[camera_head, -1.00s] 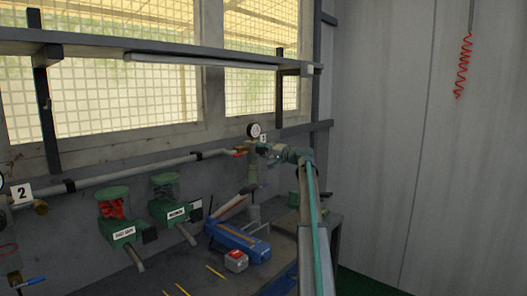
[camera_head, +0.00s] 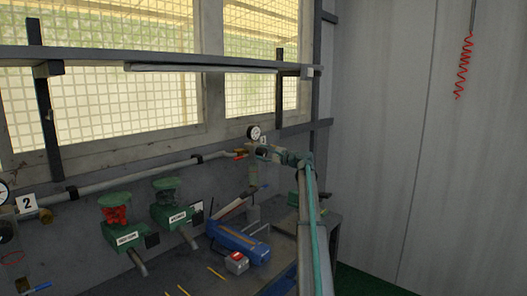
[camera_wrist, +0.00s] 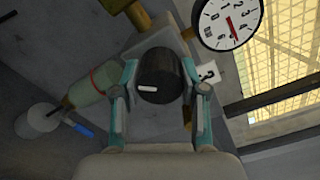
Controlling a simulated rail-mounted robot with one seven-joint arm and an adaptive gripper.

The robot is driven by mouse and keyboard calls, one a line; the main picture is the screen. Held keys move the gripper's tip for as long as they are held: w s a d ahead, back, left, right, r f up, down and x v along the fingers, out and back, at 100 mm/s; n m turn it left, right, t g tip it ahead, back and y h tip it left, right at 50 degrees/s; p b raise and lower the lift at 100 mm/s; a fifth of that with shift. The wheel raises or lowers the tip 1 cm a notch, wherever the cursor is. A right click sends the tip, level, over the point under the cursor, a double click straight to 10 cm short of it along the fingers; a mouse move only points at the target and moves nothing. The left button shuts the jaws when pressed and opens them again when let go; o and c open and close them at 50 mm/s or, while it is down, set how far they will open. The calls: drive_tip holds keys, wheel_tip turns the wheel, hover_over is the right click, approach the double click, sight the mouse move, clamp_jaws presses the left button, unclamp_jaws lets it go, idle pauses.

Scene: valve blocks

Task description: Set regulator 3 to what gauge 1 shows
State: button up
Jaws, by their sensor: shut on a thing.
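My gripper (camera_wrist: 160,88) is shut on the black knob of regulator 3 (camera_wrist: 160,72) in the wrist view, with a finger on each side. The knob has a white mark pointing to the left in that view. The gauge above regulator 3 (camera_wrist: 229,20) has a white face and a red needle; it also shows in the head view (camera_head: 253,133). A plate with the number 3 (camera_wrist: 207,72) is beside the knob, partly behind a finger. In the head view, the number 2 plate (camera_head: 26,204) is at the left edge. Gauge 1 is not in view.
Two green valves (camera_head: 122,225) with handwheels stand along the wall pipe (camera_head: 130,178). A blue tool (camera_head: 238,243) and a small grey and red box (camera_head: 237,262) lie on the bench. A blue-handled tap (camera_wrist: 84,130) is beside regulator 3.

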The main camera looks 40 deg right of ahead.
drive_tip(key=shift+m, duration=0.5)
drive_tip(key=shift+p, duration=0.3)
drive_tip(key=o, duration=1.1)
drive_tip(key=shift+o, duration=0.2)
drive_tip(key=v, duration=1.2)
drive_tip(key=shift+s, duration=0.1)
